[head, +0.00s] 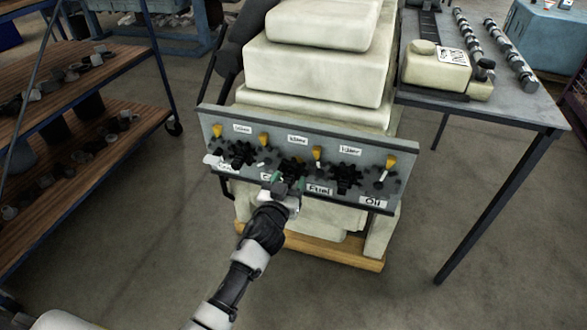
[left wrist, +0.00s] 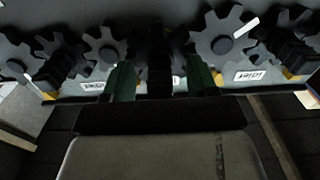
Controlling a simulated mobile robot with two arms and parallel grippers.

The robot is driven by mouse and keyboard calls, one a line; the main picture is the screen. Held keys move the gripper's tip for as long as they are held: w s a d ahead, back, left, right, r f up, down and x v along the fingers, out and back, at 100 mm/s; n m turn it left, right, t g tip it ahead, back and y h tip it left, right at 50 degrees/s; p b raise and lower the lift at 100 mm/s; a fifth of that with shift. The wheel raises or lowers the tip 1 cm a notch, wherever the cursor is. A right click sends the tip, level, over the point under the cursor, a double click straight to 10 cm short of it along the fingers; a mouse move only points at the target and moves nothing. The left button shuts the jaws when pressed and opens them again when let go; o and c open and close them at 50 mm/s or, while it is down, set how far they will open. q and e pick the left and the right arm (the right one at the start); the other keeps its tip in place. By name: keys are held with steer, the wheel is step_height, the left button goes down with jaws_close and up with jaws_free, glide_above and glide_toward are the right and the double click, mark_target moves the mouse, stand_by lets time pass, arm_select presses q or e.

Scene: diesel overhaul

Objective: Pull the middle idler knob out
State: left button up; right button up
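A grey panel (head: 230,120) on the engine's front carries a row of dark toothed gears and black idler knobs, with "Idler" labels above. The middle idler knob (head: 293,167) is black, between the left idler knob (head: 242,153) and the right idler knob (head: 344,178). My left gripper (head: 288,184) is in front of the middle knob. In the left wrist view, its two green-tipped fingers (left wrist: 162,84) stand apart on either side of the middle knob (left wrist: 158,50). A narrow gap seems to show beside the knob; contact is not clear. My right gripper is out of view.
Gears (left wrist: 222,38) sit close on both sides of the fingers. Yellow pointers (head: 318,154) and white labels (head: 319,189) line the panel. The cream engine (head: 315,70) stands behind. A table (head: 520,108) is at right, a wooden shelf (head: 100,75) at left.

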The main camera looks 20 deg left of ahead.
arm_select(q)
steer(key=o, duration=0.4)
steer(key=shift+c, duration=0.2)
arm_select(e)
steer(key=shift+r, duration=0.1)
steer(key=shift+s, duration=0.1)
arm_select(q)
steer(key=shift+s, duration=0.1)
steer(key=s+p, duration=0.1)
steer(key=s, duration=0.5)
steer(key=shift+s, duration=0.4)
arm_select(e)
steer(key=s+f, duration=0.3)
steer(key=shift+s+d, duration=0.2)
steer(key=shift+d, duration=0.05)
arm_select(q)
steer(key=shift+a, duration=0.1)
